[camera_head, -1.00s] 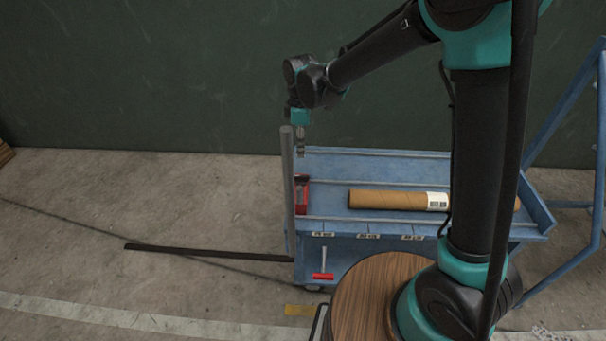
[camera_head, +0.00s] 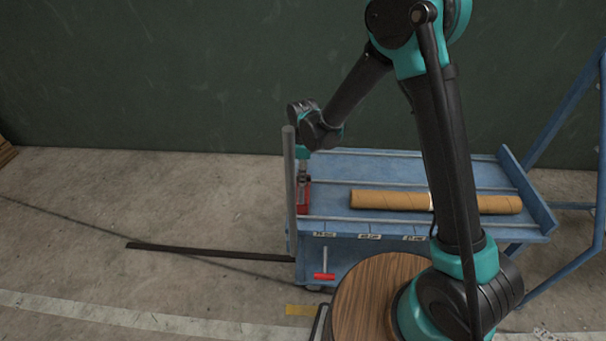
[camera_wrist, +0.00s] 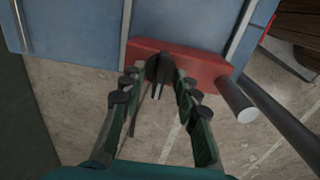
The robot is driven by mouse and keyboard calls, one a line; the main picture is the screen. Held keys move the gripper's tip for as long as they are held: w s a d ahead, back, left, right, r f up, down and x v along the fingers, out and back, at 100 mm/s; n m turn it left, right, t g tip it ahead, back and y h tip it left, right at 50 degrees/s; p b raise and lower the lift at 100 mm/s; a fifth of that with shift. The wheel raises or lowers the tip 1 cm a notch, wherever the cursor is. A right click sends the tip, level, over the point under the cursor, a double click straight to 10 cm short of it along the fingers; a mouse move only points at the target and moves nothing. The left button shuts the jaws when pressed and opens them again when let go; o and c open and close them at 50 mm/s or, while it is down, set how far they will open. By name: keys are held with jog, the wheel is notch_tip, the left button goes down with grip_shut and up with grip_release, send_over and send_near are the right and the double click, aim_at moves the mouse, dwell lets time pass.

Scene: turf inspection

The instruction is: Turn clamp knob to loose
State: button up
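The red clamp (camera_head: 303,197) sits at the left end of the blue cart's top, beside a grey upright post. In the wrist view the clamp (camera_wrist: 190,70) lies across the cart's edge. Its black knob (camera_wrist: 159,69) sticks up toward the camera, with a small fork-like part below it. My gripper (camera_wrist: 156,75) is open. Its two fingers stand on either side of the knob, and gaps seem to show on both sides. In the head view my gripper (camera_head: 303,172) is directly above the clamp, and the knob is hidden.
The grey post (camera_head: 290,190) stands close left of my gripper. A brown cardboard tube (camera_head: 390,200) lies on the blue cart (camera_head: 460,170). A red-ended T-shaped tool (camera_head: 324,276) is at the cart's front. A dark bar (camera_head: 205,251) extends left over clear floor.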

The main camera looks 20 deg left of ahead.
grip_shut()
dwell(0.4)
jog(key=m, duration=0.5)
jog(key=shift+m, duration=0.4)
jog(key=m, duration=1.1)
jog(key=shift+m, duration=0.4)
jog(key=m, duration=0.6)
